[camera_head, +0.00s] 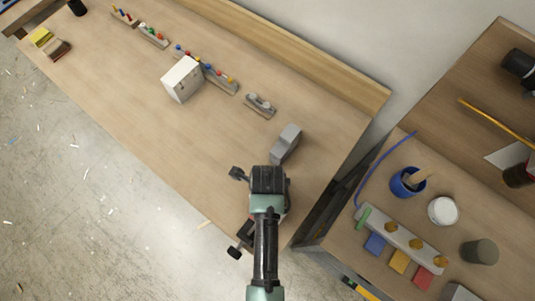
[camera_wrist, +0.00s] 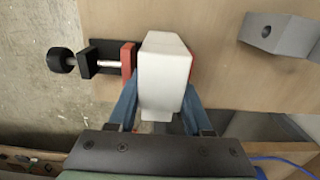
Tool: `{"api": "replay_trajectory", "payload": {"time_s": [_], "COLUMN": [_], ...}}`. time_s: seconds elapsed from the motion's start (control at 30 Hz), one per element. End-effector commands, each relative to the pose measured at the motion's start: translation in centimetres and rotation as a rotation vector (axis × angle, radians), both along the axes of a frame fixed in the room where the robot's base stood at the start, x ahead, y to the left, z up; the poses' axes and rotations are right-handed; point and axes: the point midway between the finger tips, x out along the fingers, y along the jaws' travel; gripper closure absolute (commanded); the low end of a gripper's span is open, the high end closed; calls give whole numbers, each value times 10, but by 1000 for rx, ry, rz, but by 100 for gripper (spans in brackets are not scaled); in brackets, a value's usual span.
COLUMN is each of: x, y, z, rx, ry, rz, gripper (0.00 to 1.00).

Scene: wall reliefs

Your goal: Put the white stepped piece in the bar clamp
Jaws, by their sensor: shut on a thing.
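The white stepped piece (camera_wrist: 165,65) is between the blue fingers of my gripper (camera_wrist: 160,100) in the wrist view. My gripper is shut on it. The bar clamp (camera_wrist: 103,55) lies left of the piece, with a black body, a silver screw and a red jaw pad close to the piece's left side. A red edge also shows at the piece's right side. I cannot tell whether the piece sits down between the jaws or is above them. In the head view my arm hides the piece and most of the clamp (camera_head: 245,232).
A grey block with a hole (camera_wrist: 280,35) stands on the bench (camera_head: 130,70), beyond my gripper in the head view. A white box (camera_head: 182,78) and several peg racks stand farther up the bench. A side table with a blue cup (camera_head: 407,182) is at right.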

Motion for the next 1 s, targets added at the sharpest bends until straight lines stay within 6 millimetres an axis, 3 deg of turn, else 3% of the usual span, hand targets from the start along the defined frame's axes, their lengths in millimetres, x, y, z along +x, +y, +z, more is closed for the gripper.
{"api": "replay_trajectory", "payload": {"time_s": [0.07, 0.1, 0.27, 0.67, 1.0], "x": [0, 0, 0, 1, 1], "y": [0, 0, 0, 0, 0], "z": [-3, -3, -2, 5, 68], "rx": [0, 0, 0, 0, 0], "ry": [0, 0, 0, -1, -5], "rz": [0, 0, 0, 0, 1], "gripper": [100, 47, 20, 20, 20]}}
